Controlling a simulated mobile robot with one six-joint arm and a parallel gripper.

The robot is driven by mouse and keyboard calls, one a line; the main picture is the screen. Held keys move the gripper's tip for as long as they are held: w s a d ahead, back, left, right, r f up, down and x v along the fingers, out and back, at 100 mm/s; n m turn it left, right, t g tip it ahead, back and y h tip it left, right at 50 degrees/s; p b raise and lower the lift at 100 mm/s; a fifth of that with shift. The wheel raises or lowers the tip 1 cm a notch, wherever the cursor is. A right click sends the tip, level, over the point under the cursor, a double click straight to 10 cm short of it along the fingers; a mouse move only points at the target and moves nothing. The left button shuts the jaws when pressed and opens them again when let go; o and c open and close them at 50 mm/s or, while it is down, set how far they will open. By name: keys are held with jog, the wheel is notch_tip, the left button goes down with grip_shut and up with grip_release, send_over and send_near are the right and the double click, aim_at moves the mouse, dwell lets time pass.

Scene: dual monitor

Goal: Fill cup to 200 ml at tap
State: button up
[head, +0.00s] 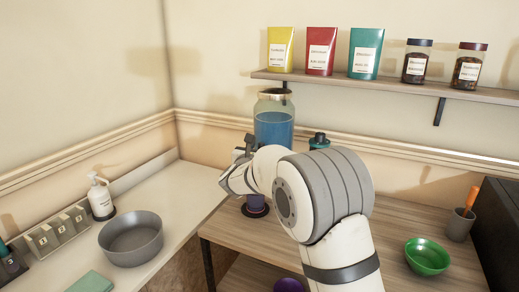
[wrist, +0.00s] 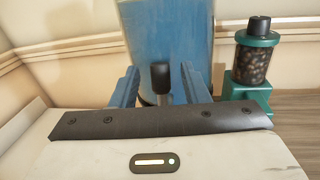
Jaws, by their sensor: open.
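The dispenser (head: 274,105), a clear jar of blue liquid, stands at the back of the wooden counter, and its blue body (wrist: 165,35) fills the upper middle of the wrist view. A black tap handle (wrist: 160,78) stands upright in front of it. My gripper (wrist: 160,76) is open, with one finger on each side of the handle; contact cannot be told. In the head view my gripper (head: 243,152) is in front of the jar. A purple cup (head: 256,200) partly shows below it on a dark round base. My arm hides much of it; its fill level cannot be read.
A teal grinder (wrist: 252,55) stands close right of the dispenser. A shelf (head: 400,90) with packets and jars hangs above. A grey bowl (head: 131,236) and white bottle (head: 100,198) are left; a green bowl (head: 427,257) and grey pot (head: 459,225) are right.

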jog(key=shift+c, duration=0.2)
grip_shut()
jog(key=g+p, duration=0.1)
jog(key=p, duration=0.2)
jog(key=shift+w+d+r, duration=0.1)
jog(key=shift+w+r, duration=0.2)
jog(key=shift+r, duration=0.05)
jog(key=shift+w+f+g+p, duration=0.15)
jog(key=shift+f+g+p, duration=0.1)
jog(key=shift+g+p, duration=0.25)
jog(key=shift+f, duration=0.1)
jog(key=shift+o, duration=0.2)
grip_release()
